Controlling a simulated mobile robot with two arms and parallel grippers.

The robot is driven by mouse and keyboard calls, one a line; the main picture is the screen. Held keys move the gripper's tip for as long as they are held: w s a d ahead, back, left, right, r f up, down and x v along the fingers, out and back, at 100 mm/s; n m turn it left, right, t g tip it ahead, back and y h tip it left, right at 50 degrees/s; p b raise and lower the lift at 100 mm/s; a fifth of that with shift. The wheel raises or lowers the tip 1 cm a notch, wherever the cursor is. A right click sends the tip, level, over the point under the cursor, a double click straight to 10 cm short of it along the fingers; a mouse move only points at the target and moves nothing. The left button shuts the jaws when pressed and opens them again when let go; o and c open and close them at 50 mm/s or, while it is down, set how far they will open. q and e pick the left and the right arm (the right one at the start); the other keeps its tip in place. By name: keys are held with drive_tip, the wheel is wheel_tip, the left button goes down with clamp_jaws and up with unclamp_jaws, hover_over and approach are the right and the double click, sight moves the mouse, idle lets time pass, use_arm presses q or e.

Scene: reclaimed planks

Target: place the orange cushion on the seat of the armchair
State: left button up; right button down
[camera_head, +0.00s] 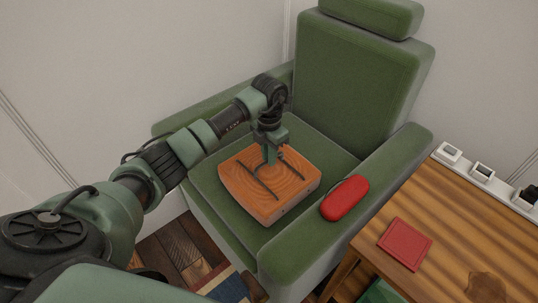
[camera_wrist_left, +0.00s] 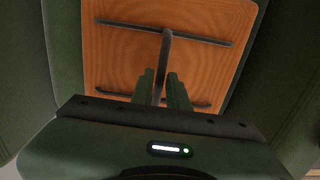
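The orange cushion (camera_head: 250,196), a square block with a wood-like grain and dark bars on top, lies on the seat of the green armchair (camera_head: 345,85). My left gripper (camera_head: 269,156) points down at the middle of the cushion. In the left wrist view, its two fingers (camera_wrist_left: 164,90) stand close on either side of the dark middle bar of the cushion (camera_wrist_left: 120,50) and look shut on it. Whether the cushion's underside rests fully on the seat is hidden. My right gripper is not in view.
A red rounded case (camera_head: 345,198) lies on the armchair's right armrest, close to the cushion. A wooden table (camera_head: 455,215) at the right bears a red book (camera_head: 405,243) and several small white-framed items along its back edge. A wall stands behind the chair.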

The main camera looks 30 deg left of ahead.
use_arm(q)
drive_tip(key=shift+o, duration=0.9)
drive_tip(key=shift+r, duration=0.15)
